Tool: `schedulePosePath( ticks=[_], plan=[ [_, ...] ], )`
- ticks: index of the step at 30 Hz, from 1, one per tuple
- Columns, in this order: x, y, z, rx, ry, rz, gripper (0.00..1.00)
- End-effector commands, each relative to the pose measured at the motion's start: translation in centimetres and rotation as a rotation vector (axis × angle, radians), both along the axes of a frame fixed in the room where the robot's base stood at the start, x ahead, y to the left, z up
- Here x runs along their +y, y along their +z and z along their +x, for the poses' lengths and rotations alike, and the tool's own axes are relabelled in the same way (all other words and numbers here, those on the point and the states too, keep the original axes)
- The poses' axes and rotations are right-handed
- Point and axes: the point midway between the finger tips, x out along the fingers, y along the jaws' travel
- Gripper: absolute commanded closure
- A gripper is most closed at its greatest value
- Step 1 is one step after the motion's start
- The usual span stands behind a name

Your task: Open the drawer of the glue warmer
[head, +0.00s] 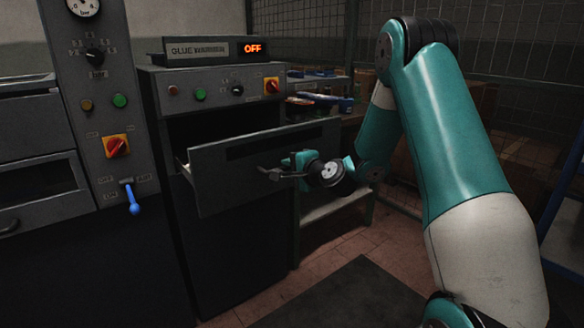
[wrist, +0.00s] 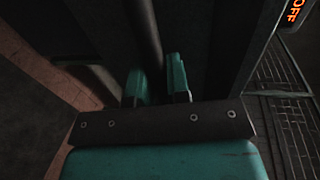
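The glue warmer (head: 235,255) is a dark grey cabinet with a sign and a lit orange OFF display on top. Its drawer (head: 222,185) stands pulled out, with a gap behind its front panel and part of a light side wall showing. The bar handle (head: 268,173) is at the right part of the drawer front. My gripper (head: 286,168) is at this handle. In the wrist view, the dark handle bar (wrist: 148,35) runs between the two teal fingers of my gripper (wrist: 158,82), which look closed on it. The exact contact is dim.
A grey machine (head: 115,165) with a gauge, knobs and a blue-tipped lever (head: 132,200) stands left of the warmer. A shelf (head: 335,203) with boxes stands behind at the right. The floor in front has a dark mat (head: 345,300) and looks clear.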

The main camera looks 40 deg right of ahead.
Motion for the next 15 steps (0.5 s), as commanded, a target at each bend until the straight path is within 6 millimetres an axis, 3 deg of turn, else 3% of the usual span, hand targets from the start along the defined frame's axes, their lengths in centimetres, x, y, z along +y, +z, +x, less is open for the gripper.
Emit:
schedulePosePath(
  ticks=[1,3,4,15],
  plan=[
    [-0.26,0.0,-0.01,-0.001,-0.006,-0.004,0.76],
    [-0.22,0.0,0.0,-0.001,-0.005,-0.004,0.6],
    [-0.19,0.0,0.0,-0.001,-0.004,-0.003,0.59],
    [-0.23,0.08,-0.77,0.001,-0.003,-0.003,0.59]
  ],
)
